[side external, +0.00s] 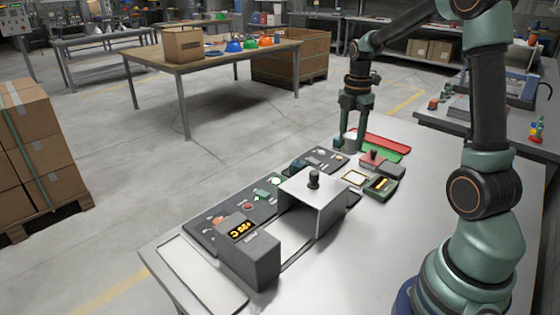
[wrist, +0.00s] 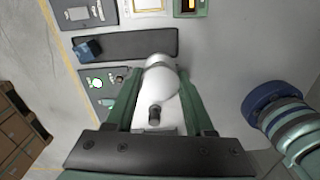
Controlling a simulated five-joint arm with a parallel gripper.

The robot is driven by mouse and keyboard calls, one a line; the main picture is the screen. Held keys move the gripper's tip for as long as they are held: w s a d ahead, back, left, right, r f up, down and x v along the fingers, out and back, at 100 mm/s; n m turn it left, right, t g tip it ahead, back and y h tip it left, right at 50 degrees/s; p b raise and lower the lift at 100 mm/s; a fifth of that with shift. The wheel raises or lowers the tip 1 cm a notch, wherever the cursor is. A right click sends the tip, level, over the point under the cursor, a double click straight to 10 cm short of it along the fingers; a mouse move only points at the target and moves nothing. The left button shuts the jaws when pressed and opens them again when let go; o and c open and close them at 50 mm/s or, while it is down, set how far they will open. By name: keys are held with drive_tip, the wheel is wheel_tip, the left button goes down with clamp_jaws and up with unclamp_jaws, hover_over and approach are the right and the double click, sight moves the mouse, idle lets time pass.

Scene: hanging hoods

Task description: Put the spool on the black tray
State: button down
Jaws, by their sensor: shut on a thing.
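My gripper (side external: 350,148) is raised above the table, its fingers pointing down. In the wrist view its green fingers close on a pale, rounded thing, which I take to be the spool (wrist: 163,80). In the side view the spool is too faint to make out between the fingers. The black tray (wrist: 140,47) lies beyond the spool in the wrist view, up and to the left. In the side view only an edge of the tray (side external: 353,199) shows past the white hood. A small blue block (wrist: 88,50) sits on the tray's left end.
The white hood (side external: 325,197) with a black knob (side external: 313,180) stands on the table, beside a grey display box (side external: 248,258). A dark panel (side external: 205,235) runs along the far edge. Red (side external: 385,141) and green (side external: 390,153) trays lie at the back. Bare table lies to the right.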

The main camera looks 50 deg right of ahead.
sight(349, 149)
wheel_tip(349, 149, down, 14)
drive_tip(key=shift+f, duration=0.1)
idle(0.6)
drive_tip(key=shift+f, duration=0.5)
idle(0.5)
drive_tip(key=shift+c, duration=1)
unclamp_jaws()
wheel_tip(349, 149, up, 11)
drive_tip(key=shift+r, duration=0.2)
drive_tip(key=shift+a+r, duration=0.25)
drive_tip(key=shift+r, duration=0.35)
drive_tip(key=s+a+r+m+t, duration=0.2)
drive_tip(key=a+r+m, duration=0.3)
drive_tip(key=a+m, duration=0.3)
drive_tip(key=s+a+r+m+t, duration=0.3)
drive_tip(key=a+m, duration=0.5)
drive_tip(key=a, duration=0.4)
wheel_tip(349, 149, up, 3)
drive_tip(key=shift+s+a+f+t, duration=0.2)
drive_tip(key=shift+s+a+t, duration=0.1)
drive_tip(key=shift+s, duration=0.45)
